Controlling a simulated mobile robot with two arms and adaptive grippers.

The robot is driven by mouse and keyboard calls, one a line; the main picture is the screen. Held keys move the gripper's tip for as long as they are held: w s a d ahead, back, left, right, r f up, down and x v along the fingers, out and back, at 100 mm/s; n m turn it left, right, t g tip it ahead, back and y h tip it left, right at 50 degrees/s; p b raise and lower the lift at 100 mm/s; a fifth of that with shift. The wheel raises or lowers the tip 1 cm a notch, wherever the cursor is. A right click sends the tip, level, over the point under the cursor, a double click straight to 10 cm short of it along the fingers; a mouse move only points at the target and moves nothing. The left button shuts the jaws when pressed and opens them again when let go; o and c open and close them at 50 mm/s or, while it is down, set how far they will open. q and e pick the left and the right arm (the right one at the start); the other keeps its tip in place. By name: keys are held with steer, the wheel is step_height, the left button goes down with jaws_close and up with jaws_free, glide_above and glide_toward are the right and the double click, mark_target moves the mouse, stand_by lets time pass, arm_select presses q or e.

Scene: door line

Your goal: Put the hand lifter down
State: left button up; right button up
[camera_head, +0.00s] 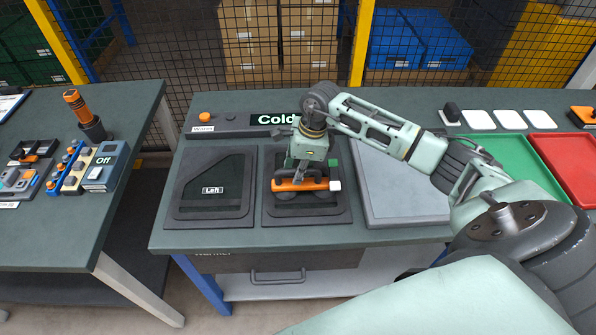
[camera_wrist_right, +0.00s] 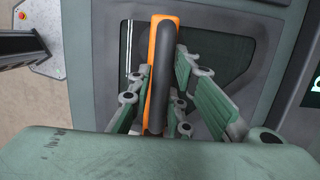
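The hand lifter (camera_head: 292,185) is an orange bar with a dark handle, dark round pads below and a white block at its right end. It is over the right dark-framed panel (camera_head: 343,216) on the middle table; I cannot tell whether its pads touch the panel. My right gripper (camera_head: 300,176) points down at it. In the wrist view the fingers of my right gripper (camera_wrist_right: 160,95) lie close on both sides of the lifter's black handle (camera_wrist_right: 159,75), with the orange body (camera_wrist_right: 152,40) beside it. My left gripper is not in view.
A second framed panel marked "Left" (camera_head: 211,205) lies to the left. A "Cold" sign (camera_head: 275,119) stands behind the panels. A grey plate (camera_head: 400,200), green tray (camera_head: 512,160) and red tray (camera_head: 570,160) are to the right. A separate left table (camera_head: 60,225) holds tools.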

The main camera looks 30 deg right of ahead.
steer(key=shift+o, duration=1.4)
steer(key=shift+r, duration=0.25)
steer(key=shift+d+r, duration=0.1)
steer(key=shift+r, duration=0.15)
step_height(320, 180, up, 11)
steer(key=s+d+b, duration=0.1)
steer(key=b, duration=0.3)
steer(key=shift+s+d, duration=0.15)
steer(key=shift+d, duration=0.25)
